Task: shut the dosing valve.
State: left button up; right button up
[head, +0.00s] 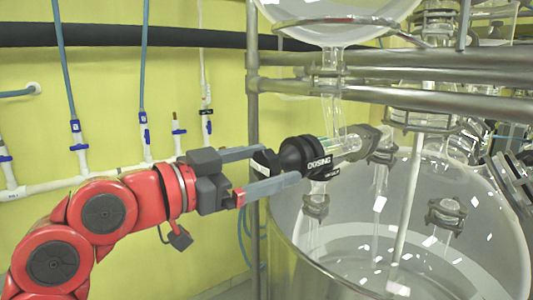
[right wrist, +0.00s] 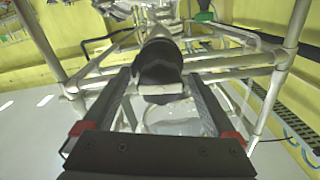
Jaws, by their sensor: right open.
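The dosing valve (head: 320,160) is a glass piece lying sideways at the reactor, with a black knob (head: 293,157) at its left end and a label reading "DOSING". My right gripper (head: 279,164) is open, its two grey fingers reaching toward the knob from the left, one above and one below it in the head view. In the right wrist view the black knob (right wrist: 160,72) lies between the fingertips of the right gripper (right wrist: 157,76), with a gap visible on both sides. The valve's inner plug position cannot be made out. My left gripper is not in view.
A large glass vessel (head: 300,262) stands below the valve. Steel rails (head: 400,75) and a vertical post (head: 252,120) frame it. A round glass flask (head: 335,20) hangs above. White pipes with blue taps (head: 145,137) run along the yellow wall behind my arm.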

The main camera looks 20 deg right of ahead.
jog(key=shift+d, duration=0.15)
jog(key=c, duration=1.4)
jog(key=m+b, duration=0.2)
jog(key=b, duration=0.1)
jog(key=shift+f, duration=0.25)
jog(key=m+b, duration=0.1)
jog(key=m, duration=0.1)
jog(key=shift+r+m+b, duration=0.1)
jog(key=shift+m+b, duration=0.3)
jog(key=m+b, duration=0.1)
jog(key=m, duration=0.2)
jog(key=shift+m, duration=0.3)
jog(key=m+b, duration=0.1)
jog(key=m, duration=0.2)
jog(key=shift+m+b, duration=0.4)
jog(key=m+b, duration=0.1)
jog(key=m, duration=0.2)
jog(key=shift+m+b, duration=1)
jog(key=shift+m, duration=1.1)
